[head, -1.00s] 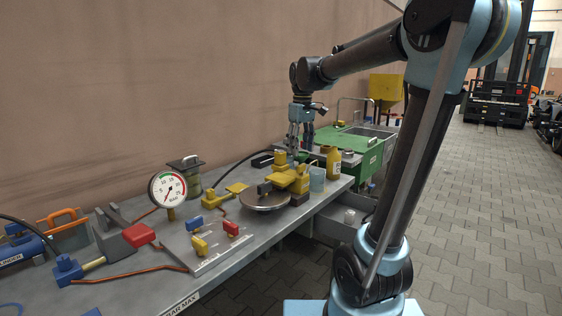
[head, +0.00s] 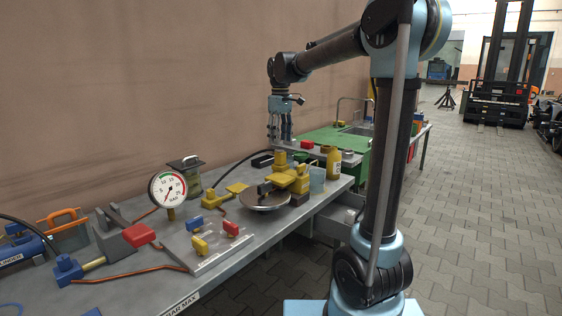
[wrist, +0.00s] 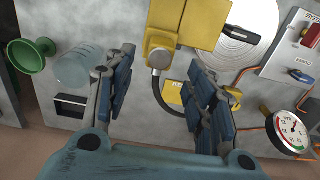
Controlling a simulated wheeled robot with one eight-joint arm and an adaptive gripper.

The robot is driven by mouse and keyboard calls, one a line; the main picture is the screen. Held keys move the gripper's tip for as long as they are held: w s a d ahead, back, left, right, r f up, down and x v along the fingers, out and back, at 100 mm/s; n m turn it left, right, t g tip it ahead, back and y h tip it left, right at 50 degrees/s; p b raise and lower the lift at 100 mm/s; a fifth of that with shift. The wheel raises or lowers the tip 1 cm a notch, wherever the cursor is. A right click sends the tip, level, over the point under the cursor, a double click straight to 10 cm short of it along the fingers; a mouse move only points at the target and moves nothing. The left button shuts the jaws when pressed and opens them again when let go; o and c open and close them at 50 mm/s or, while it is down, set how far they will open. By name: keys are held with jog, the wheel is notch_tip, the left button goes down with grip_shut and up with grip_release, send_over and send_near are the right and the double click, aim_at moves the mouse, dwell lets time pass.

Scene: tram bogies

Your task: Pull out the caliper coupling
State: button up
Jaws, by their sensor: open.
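My gripper (head: 281,138) is open and empty, above the far part of the bench, with its fingers pointing down. In the wrist view its fingers (wrist: 163,82) stand wide apart. Between them, farther off, is a grey round coupling (wrist: 160,59) at the end of a black hose (wrist: 158,95). The coupling sits against the yellow caliper (wrist: 165,25).
A pressure gauge (head: 168,189) and a board (head: 207,245) with red, blue and yellow handles are to the left. A brown wall borders the bench behind.

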aim_at(280, 152)
jog(key=shift+f, duration=4.25)
grip_shut()
jog(key=shift+r, duration=0.1)
jog(key=shift+r, duration=2.8)
jog(key=shift+r, duration=0.1)
